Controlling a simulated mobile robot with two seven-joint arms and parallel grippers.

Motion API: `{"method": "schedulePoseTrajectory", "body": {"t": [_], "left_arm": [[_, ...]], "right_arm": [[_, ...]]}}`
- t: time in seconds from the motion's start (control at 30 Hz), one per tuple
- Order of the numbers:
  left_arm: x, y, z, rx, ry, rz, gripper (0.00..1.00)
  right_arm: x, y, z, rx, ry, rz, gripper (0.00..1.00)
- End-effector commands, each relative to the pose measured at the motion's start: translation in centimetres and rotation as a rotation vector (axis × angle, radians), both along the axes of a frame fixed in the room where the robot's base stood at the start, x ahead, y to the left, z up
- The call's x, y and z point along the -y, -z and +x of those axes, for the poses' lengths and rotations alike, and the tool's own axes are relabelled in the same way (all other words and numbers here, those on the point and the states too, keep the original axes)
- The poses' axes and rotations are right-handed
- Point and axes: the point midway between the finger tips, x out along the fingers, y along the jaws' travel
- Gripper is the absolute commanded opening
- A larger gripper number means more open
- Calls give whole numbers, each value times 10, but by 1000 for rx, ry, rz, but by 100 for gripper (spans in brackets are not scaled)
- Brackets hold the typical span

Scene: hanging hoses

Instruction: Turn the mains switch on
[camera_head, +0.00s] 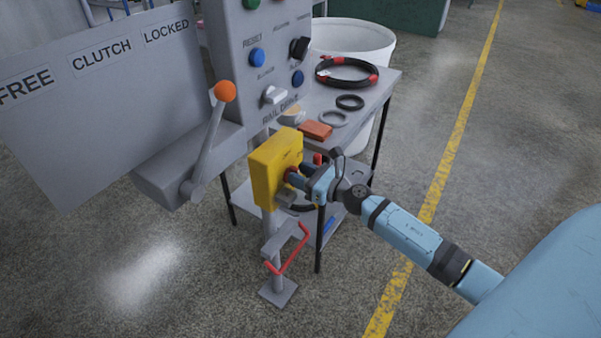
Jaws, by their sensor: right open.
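A yellow box (268,168), which looks like the mains switch housing, stands on a grey post in the middle of the view. A red part (288,174) shows on its right-hand face, mostly covered by my gripper. My right gripper (297,177), on a light blue arm coming in from the right, is open with its fingertips at this red part. I cannot tell whether the fingers touch it. The switch's position and any marks on it are hidden or too small to read. My left gripper is not in view.
A lever with an orange ball (225,91) is at left, by a FREE/CLUTCH/LOCKED plate (70,130). A grey table (385,80) holds hose rings. A red handle (291,252) sits low on the post.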

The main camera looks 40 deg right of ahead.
Motion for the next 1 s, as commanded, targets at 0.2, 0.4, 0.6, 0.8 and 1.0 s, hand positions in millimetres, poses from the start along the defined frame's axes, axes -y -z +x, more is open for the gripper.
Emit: {"method": "schedulePoseTrajectory", "body": {"t": [0.2, 0.4, 0.6, 0.8, 1.0], "left_arm": [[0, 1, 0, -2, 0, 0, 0], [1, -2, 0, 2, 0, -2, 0], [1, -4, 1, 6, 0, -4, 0], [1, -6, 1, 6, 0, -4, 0], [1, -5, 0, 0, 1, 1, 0]], "right_arm": [[-1, 0, 2, 0, 1, 0, 40], [-1, 0, 2, 0, 1, 0, 15], [-1, 0, 2, 0, 1, 1, 0], [0, 0, 2, -9, 1, 21, 0], [2, -1, 3, -42, 1, 104, 0]]}}
